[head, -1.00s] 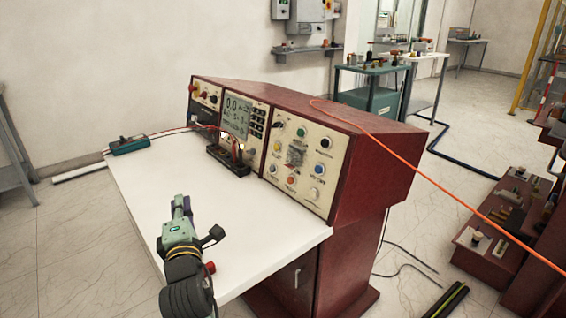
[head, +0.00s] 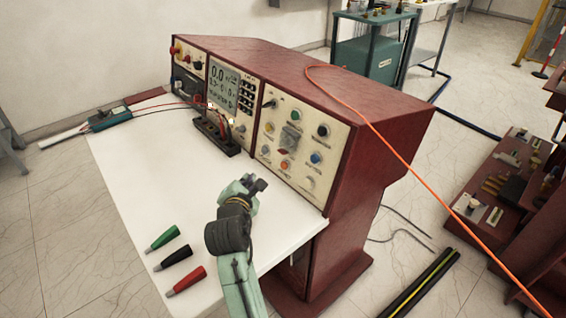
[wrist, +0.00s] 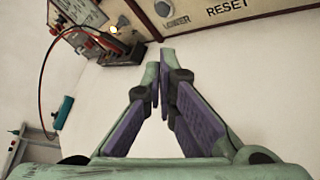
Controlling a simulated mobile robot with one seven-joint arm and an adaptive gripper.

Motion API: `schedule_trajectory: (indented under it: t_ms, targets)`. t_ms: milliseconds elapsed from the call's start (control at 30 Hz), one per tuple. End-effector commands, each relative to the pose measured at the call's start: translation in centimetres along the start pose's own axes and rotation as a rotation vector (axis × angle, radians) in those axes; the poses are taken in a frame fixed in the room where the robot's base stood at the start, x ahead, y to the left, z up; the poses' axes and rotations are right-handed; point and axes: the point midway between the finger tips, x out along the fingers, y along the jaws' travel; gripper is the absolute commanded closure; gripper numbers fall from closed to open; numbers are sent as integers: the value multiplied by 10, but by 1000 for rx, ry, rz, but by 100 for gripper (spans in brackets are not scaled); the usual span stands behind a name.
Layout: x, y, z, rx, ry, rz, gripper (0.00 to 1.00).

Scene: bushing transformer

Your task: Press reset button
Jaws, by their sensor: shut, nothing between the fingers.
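The right control panel (head: 300,140) of the red console carries several knobs and buttons. In its bottom row are a pale button (head: 265,150), an orange button (head: 285,165) and a white one (head: 308,182). In the wrist view a RESET label (wrist: 227,7) shows at the top edge, right of a pale button (wrist: 162,8) marked LOWER. The button above RESET is out of that view; it appears to be the orange one. My gripper (head: 261,185) is shut and empty, over the white tabletop, below and in front of the panel. Its fingertips (wrist: 160,68) touch nothing.
A black terminal block (head: 216,134) with leads stands at the console's left middle. Green, black and red plugs (head: 180,254) lie on the white tabletop (head: 140,190). A teal meter (head: 110,120) lies at the back left. An orange cable (head: 400,160) crosses the console's right side.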

Motion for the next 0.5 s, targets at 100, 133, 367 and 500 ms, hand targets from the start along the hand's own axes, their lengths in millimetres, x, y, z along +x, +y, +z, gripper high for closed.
schedule_trajectory:
  t_ms: [100, 133, 367, 500]
  targets:
    - [0, 0, 0, 1, 0, 1, 100]
    - [1, 0, 0, 1, 0, 1, 100]
    - [13, -11, 9, 2, -2, 0, 100]
    - [28, -21, 19, 1, -3, -1, 100]
